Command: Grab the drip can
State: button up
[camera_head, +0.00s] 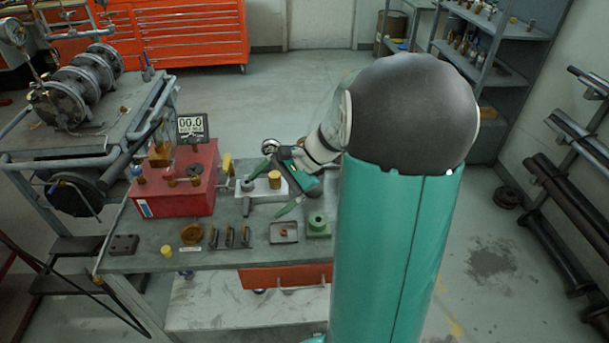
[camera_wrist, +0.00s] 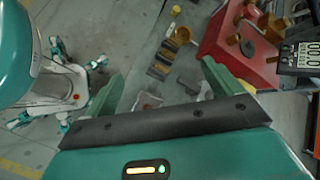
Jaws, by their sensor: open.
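An open orange-brown round cup (camera_head: 191,234) stands near the front of the bench; I take it to be the drip can, though I cannot be sure. It also shows in the wrist view (camera_wrist: 182,37), near the top, beyond my fingertips. My gripper (camera_head: 267,190) is over the right part of the bench, right of the cup and apart from it. In the wrist view my gripper (camera_wrist: 162,72) has its two green fingers spread wide, with nothing held between them.
A red box (camera_head: 180,185) with a display (camera_head: 191,127) stands behind the cup. Several small dark blocks (camera_head: 230,237), a grey tray (camera_head: 283,240) and a green block (camera_head: 318,229) stand to its right. A yellow cylinder (camera_head: 167,252) is at its left.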

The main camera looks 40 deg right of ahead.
jog(key=d+f+m+t, duration=0.4)
jog(key=d+m, duration=0.1)
jog(key=d, duration=0.4)
jog(key=s+d+f+m+t, duration=0.1)
jog(key=d+f+m+t, duration=0.3)
jog(key=d, duration=0.4)
jog(key=s+d+f+m+t+h, duration=0.1)
jog(key=d+f+m+t, duration=0.3)
jog(key=d, duration=0.5)
jog(key=shift+s+d+f+m, duration=0.1)
jog(key=shift+s+d+m, duration=0.05)
jog(key=shift+m, duration=0.35)
jog(key=shift+s+d+m, duration=0.1)
jog(key=shift+d+m, duration=0.05)
jog(key=shift+m, duration=0.35)
jog(key=shift+d+f, duration=0.1)
jog(key=shift+d, duration=0.1)
send_over(317, 191)
jog(key=s+d, duration=0.2)
jog(key=d, duration=0.1)
jog(key=shift+w+d, duration=0.1)
jog(key=shift+w, duration=0.15)
jog(key=x, duration=0.5)
jog(key=shift+w+f, duration=0.2)
jog(key=shift+c, duration=0.4)
jog(key=c, duration=1.3)
jog(key=shift+r, duration=0.1)
